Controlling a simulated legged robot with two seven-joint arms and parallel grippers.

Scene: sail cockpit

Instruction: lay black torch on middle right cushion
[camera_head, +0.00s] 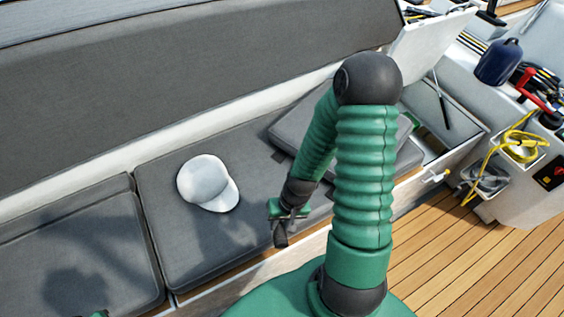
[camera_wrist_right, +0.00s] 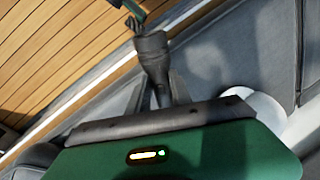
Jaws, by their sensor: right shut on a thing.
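My right gripper (camera_head: 284,218) is shut on the black torch (camera_wrist_right: 152,52), whose wide end points away from the gripper in the right wrist view. In the head view the torch is small and dark below the gripper. The grey seat cushion (camera_head: 165,250) with a white cap on it lies left of the gripper. It looks like the middle right cushion, and the gripper is over its right part; the height above it is hard to tell. My left gripper (camera_wrist_right: 132,12) shows in part at the top of the right wrist view, its jaws unclear.
The white cap (camera_head: 207,183) lies on the cushion, also partly seen in the wrist view (camera_wrist_right: 264,108). A loose cushion (camera_head: 290,130) lies tilted at the right near an open locker (camera_head: 430,50). Another cushion (camera_head: 80,245) lies at left. Bare cushion surrounds the cap.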

